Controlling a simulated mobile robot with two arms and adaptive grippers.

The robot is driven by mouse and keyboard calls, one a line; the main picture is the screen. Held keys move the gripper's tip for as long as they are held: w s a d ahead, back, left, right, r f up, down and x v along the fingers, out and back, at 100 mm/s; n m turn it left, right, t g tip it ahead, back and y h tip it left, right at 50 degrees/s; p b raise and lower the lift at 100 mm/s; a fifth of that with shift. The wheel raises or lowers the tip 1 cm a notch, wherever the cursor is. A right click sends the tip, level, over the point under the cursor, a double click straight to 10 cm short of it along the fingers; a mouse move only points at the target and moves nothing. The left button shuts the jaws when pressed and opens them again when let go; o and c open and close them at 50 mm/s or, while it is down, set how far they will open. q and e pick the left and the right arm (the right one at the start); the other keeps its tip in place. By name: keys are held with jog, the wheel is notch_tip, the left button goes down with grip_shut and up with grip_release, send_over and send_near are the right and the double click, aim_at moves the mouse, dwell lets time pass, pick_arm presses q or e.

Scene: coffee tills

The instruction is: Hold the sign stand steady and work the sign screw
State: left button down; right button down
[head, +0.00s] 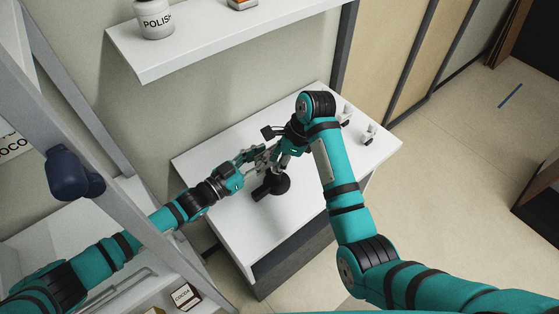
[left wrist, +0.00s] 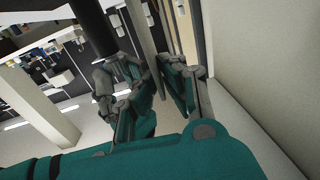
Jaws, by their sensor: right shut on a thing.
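The black sign stand (head: 281,185) is on the white counter top, its round base and a dark lower part showing. Its upper part is mostly hidden by my grippers, and I cannot make out the sign screw. My right gripper (head: 287,152) comes down from above and is shut on the stand, the grip partly hidden by its own arm. My left gripper (head: 262,158) is close beside it on the left. In the left wrist view, the left gripper's fingers (left wrist: 160,92) are apart with a gap between them. A black post (left wrist: 93,28) stands to their left.
The white counter (head: 225,205) is mostly bare around the stand. Small white and dark items (head: 368,132) are at its right. A wall shelf (head: 225,35) holds a polish jar (head: 154,19). A grey rack frame (head: 85,115) with a dark blue object (head: 75,175) is at left.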

jog(key=c, duration=1.1)
grip_release()
jog(key=shift+o, duration=0.2)
